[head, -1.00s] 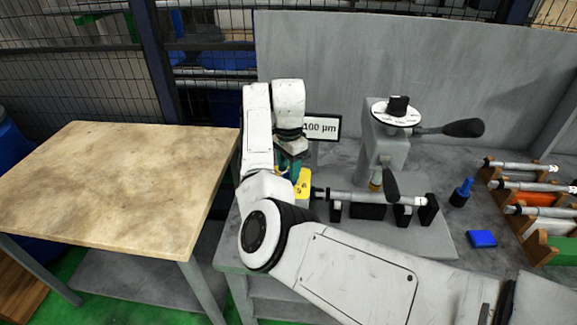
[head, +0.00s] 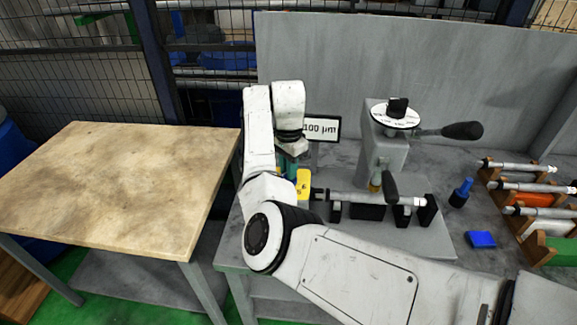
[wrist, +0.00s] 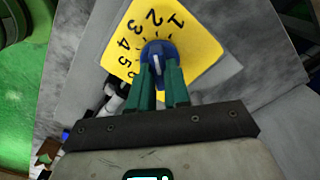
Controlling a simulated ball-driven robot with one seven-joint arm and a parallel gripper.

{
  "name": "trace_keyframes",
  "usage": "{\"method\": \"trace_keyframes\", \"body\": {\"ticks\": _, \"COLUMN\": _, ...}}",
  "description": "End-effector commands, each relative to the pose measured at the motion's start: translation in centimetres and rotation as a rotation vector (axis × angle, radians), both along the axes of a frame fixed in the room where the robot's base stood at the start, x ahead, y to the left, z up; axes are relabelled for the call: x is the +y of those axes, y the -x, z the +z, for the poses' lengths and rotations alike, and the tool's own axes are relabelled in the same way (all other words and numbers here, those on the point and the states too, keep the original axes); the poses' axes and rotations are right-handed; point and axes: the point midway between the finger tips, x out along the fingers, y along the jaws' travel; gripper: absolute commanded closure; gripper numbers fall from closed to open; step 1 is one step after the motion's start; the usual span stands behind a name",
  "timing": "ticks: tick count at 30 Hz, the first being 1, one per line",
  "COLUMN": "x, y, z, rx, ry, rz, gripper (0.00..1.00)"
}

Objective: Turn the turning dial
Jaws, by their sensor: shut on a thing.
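The turning dial is a round blue knob (wrist: 160,52) with a white pointer line, on a yellow plate (wrist: 196,30) with black numbers. In the wrist view my gripper (wrist: 160,75) has its two green fingers shut on the blue knob from below in the picture. The numbers 1 to 5 show around the knob's upper and left sides. In the head view the yellow plate (head: 303,184) shows beside my arm at the left end of the machine. The knob is hidden there by my arm, and only part of my gripper (head: 288,166) shows.
The grinder (head: 385,150) has a white disc on top and a dark-handled lever (head: 462,131). A "100 µm" sign (head: 322,127) stands behind my wrist. A rack of metal rods (head: 530,187) and a blue block (head: 481,239) are at right. The wooden table (head: 120,180) is bare.

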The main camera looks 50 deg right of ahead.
Motion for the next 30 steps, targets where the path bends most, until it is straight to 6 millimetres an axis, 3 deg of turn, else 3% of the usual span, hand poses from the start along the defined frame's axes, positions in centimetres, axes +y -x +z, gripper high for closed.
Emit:
{"method": "trace_keyframes", "body": {"ticks": 18, "x": -0.06, "y": -0.07, "z": 0.28, "rx": 0.000, "ry": 0.001, "rz": 0.381, "gripper": 1.00}}
{"method": "trace_keyframes", "body": {"ticks": 30, "x": -0.01, "y": -0.13, "z": 0.09, "rx": -0.001, "ry": 0.001, "rz": 0.456, "gripper": 1.00}}
